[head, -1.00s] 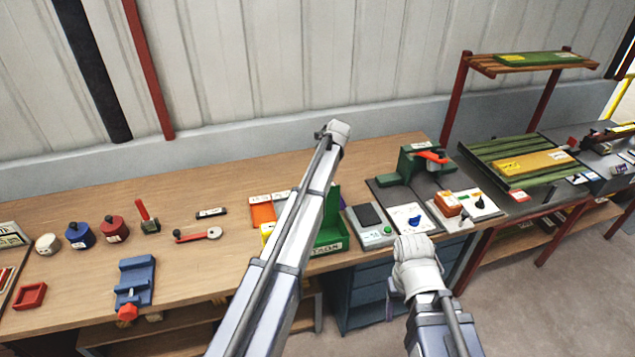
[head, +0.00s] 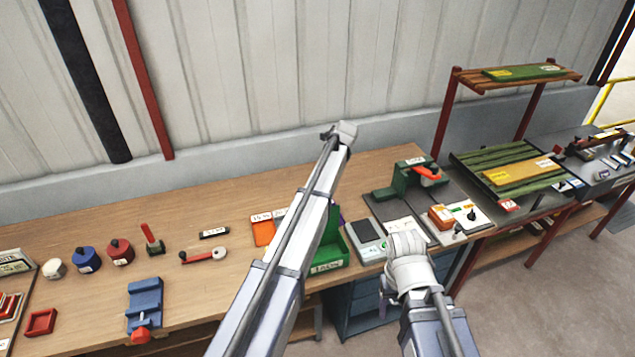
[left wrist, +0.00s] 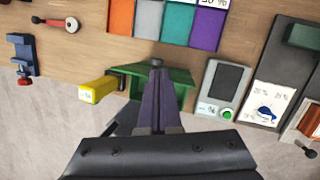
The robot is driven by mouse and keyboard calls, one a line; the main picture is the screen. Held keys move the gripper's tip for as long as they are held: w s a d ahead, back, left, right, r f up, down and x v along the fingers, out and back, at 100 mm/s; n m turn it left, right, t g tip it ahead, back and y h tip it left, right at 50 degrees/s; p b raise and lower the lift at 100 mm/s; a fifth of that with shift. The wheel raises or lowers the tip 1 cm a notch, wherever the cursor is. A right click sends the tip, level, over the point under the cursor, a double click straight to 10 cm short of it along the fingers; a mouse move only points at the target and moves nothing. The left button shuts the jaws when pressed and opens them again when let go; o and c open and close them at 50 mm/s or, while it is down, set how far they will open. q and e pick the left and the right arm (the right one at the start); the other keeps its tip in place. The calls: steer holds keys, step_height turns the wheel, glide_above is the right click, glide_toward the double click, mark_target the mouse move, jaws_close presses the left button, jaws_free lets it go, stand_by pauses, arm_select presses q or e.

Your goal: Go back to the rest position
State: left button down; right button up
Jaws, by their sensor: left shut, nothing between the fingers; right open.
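My left arm reaches up the middle of the head view, and its wrist hides most of the left gripper. In the left wrist view the left gripper (left wrist: 157,128) is shut and empty, with its dark fingers over the green bin (left wrist: 180,76). The bin (head: 330,257) also shows in the head view, partly behind the left arm. My right gripper (head: 383,304) points down by the bench's front edge, mostly hidden behind its pale wrist. Only a purplish sliver of it shows, with nothing seen in it. It is open.
The wooden bench (head: 210,285) bears a blue vise (head: 145,303), several pots and a red-handled lever (head: 204,255). Right of the bin lie a grey device (head: 366,238) and a green fixture (head: 410,178). A red-posted rack (head: 447,115) stands farther right. Floor is clear at bottom right.

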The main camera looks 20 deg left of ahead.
arm_select(q)
steer(key=shift+d+r, duration=0.15)
steer(key=shift+r, duration=0.25)
steer(key=s+d+f+n+b, duration=0.5)
steer(key=s+n, duration=0.2)
steer(key=s, duration=0.6)
steer(key=s+d+f+n+h+b, duration=0.1)
steer(key=s+d+f+n+b, duration=0.4)
steer(key=s+n, duration=0.3)
steer(key=s+d+f+n+h+b, duration=0.1)
steer(key=s+d+f+n+b, duration=0.4)
steer(key=s, duration=1.2)
step_height(320, 180, down, 2)
steer(key=n+b, duration=0.1)
steer(key=n, duration=0.1)
steer(key=shift+s+d+f+n+g, duration=0.2)
steer(key=shift+s+d+n+g, duration=0.1)
steer(key=shift+g, duration=0.1)
